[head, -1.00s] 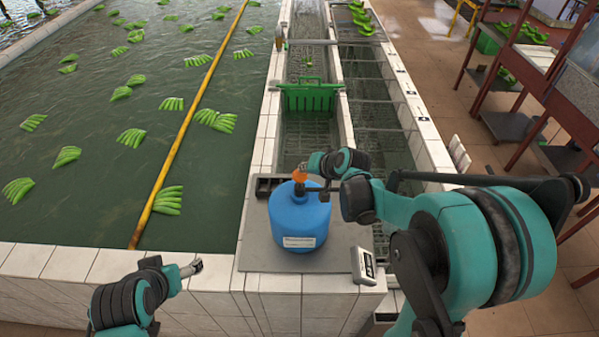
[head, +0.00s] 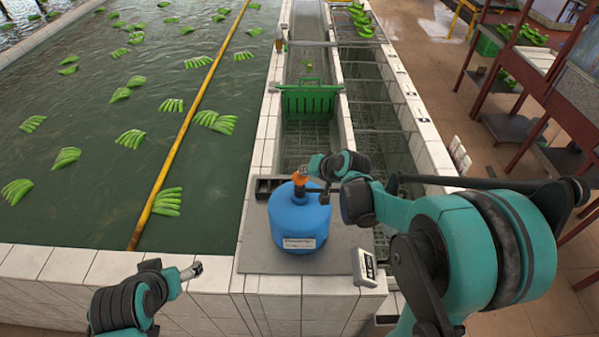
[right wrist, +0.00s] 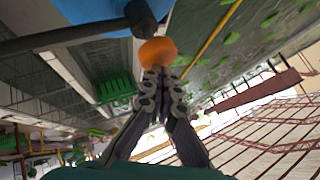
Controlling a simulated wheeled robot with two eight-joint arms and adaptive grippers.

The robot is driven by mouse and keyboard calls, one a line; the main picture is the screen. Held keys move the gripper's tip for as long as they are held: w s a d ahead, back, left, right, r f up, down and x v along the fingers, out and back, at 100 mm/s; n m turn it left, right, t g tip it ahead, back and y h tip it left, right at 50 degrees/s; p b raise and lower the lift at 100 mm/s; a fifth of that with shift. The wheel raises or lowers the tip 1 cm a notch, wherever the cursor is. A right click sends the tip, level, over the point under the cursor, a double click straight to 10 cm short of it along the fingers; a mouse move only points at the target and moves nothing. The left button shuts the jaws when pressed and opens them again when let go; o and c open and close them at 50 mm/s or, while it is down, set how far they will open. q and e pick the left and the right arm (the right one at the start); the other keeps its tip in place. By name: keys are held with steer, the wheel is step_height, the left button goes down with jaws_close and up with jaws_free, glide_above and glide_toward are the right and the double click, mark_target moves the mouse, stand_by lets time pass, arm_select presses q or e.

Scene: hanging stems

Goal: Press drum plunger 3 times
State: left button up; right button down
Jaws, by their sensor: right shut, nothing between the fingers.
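The blue drum (head: 300,226) stands upright on a grey plate at the tank corner, with a pale label on its front. Its orange plunger knob (head: 299,178) sits on a dark pump head at the top. My right gripper (head: 303,170) is shut and empty, pointing down with its fingertips at the knob's top. In the right wrist view, the shut fingertips (right wrist: 158,73) meet the edge of the orange knob (right wrist: 157,51) and appear to touch it. My left gripper (head: 191,269) is low at the left, away from the drum; its jaw state is unclear.
A small white device with a display (head: 364,267) lies right of the drum. A green crate (head: 309,100) stands in the channel behind. A yellow pole (head: 190,120) crosses the water, where several green banana clusters float. The tiled ledge (head: 100,267) is clear.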

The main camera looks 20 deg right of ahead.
mark_target(305, 177)
steer(key=shift+f+b, duration=0.4)
steer(key=shift+f, duration=0.15)
steer(key=shift+r, duration=0.1)
steer(key=shift+r+p, duration=0.9)
steer(key=shift+r, duration=0.4)
step_height(305, 177, up, 6)
steer(key=p, duration=0.4)
stand_by(1.6)
